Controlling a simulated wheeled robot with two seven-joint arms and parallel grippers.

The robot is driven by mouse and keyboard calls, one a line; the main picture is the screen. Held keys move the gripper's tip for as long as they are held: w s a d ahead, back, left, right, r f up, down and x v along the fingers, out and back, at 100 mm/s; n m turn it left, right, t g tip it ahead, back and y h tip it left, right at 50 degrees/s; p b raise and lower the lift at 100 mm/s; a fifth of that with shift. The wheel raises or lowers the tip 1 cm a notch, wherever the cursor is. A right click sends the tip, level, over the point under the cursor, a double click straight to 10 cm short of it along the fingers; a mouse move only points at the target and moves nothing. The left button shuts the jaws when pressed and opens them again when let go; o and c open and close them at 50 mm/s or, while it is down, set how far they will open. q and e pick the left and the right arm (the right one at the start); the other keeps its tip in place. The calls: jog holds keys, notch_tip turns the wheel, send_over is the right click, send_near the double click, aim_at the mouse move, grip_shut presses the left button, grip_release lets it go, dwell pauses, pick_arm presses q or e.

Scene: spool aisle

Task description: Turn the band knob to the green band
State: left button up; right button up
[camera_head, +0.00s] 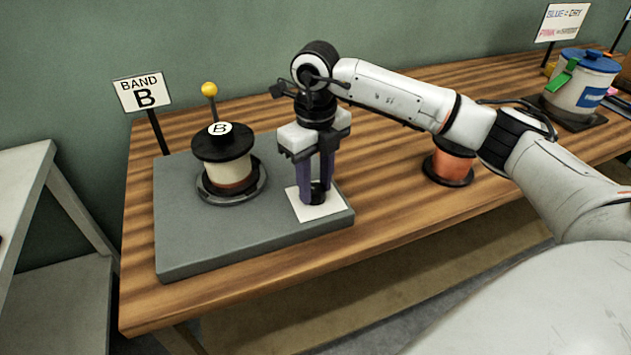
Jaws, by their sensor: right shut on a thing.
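My right gripper (317,196) points straight down at the right front of the grey base (235,240). Its purple fingers are shut on a small black knob (318,190), of which only a part shows between them. The knob stands on a white plate (304,213). No coloured bands can be made out on the plate, so the knob's setting cannot be told. My left gripper is not in view.
A black-topped spool marked B (229,172) stands left on the base, by a yellow ball-topped lever (209,89) and a "BAND B" sign (142,91). An orange spool (452,165) and a blue-lidded container (580,85) stand right on the wooden table (390,185).

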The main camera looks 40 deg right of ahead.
aim_at(316, 189)
jog(key=shift+r, duration=0.1)
dwell(0.4)
jog(key=o, duration=1.1)
notch_tip(316, 189, up, 10)
jog(key=shift+r, duration=0.15)
jog(key=shift+s, duration=0.1)
